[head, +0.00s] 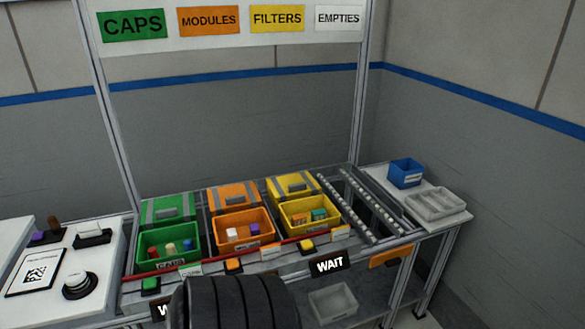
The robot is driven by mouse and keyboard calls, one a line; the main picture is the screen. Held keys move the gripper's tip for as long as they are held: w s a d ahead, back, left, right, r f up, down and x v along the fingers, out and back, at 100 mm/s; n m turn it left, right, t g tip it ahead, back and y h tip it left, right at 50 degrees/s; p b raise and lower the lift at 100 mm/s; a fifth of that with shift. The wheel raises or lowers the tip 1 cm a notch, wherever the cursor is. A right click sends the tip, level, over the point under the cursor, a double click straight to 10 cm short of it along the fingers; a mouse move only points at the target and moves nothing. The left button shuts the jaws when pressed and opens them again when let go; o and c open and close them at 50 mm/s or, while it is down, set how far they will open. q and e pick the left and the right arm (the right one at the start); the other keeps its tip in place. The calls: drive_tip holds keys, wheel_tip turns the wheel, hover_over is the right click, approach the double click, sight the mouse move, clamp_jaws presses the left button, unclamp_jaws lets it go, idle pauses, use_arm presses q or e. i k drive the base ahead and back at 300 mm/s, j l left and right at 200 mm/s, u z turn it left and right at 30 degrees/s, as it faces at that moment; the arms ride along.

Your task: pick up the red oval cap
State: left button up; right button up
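The open green bin (150,264) labelled CAPS stands at the left of the rack. Several small pieces lie in it. Neither of my grippers is in view.
An orange bin (265,240) and a yellow bin (331,224) stand to the right. A red rail (200,262) runs along the front. A black ribbed shape (235,305) blocks the lower middle. A blue bin (405,177) and grey tray (455,197) are far right.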

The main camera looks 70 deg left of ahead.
sight(152, 252)
drive_tip(key=u, duration=3.7)
drive_tip(key=z, duration=4.45)
drive_tip(key=u, duration=4.1)
